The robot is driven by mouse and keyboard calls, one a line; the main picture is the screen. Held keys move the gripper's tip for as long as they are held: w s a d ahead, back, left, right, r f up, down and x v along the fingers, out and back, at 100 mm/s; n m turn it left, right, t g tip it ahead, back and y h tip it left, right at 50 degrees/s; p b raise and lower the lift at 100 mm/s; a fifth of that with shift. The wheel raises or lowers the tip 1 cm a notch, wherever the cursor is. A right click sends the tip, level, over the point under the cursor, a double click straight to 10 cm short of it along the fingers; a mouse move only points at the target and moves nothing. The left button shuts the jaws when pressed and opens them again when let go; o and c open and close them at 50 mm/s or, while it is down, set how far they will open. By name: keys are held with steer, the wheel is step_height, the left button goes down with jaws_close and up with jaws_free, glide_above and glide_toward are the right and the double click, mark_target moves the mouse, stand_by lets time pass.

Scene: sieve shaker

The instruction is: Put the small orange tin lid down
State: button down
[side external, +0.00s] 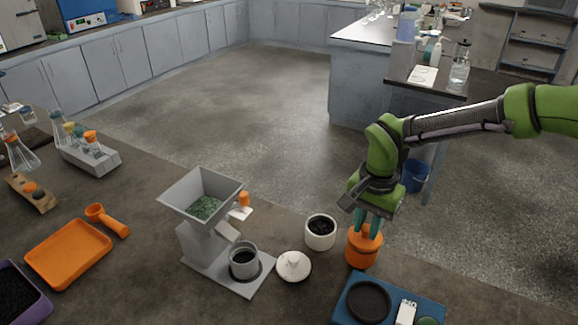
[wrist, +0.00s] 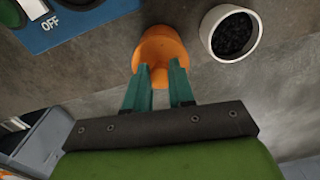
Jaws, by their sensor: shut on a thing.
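The small orange tin lid (side external: 352,234) is at the top of the orange tin (side external: 362,254), near the front edge of the bench right of centre. In the wrist view, the orange lid (wrist: 160,45) shows with its knob between my teal fingers. My gripper (side external: 367,232) points down and is shut on the lid's knob. The lid is on or just above the tin; I cannot tell whether it rests fully on it. My fingers hide part of the lid's top in the side view.
An open white pot (side external: 320,233) of dark grains stands close left of the tin. A white lid (side external: 294,266) lies beside the grey hopper machine (side external: 200,240). A blue device (side external: 345,308) stands in front. An orange tray (side external: 68,254) is at far left.

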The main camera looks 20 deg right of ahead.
mark_target(367, 229)
steer(key=shift+f, duration=0.55)
steer(key=c, duration=1)
jaws_free()
steer(key=shift+o, duration=0.2)
step_height(367, 229, up, 13)
steer(key=s+d+r+n+t+y, duration=0.1)
steer(key=s+d+r, duration=0.2)
steer(key=d, duration=0.2)
steer(key=s+d+r+n+t+y, duration=0.1)
steer(key=s+d+r+n+t, duration=0.1)
steer(key=s+d+r, duration=0.25)
steer(key=s+d+f+n+t, duration=0.3)
steer(key=s+d+t, duration=0.1)
steer(key=s+d, duration=0.4)
steer(key=shift+s+d+n, duration=0.25)
steer(key=shift+s+n, duration=0.05)
steer(key=shift+s, duration=0.75)
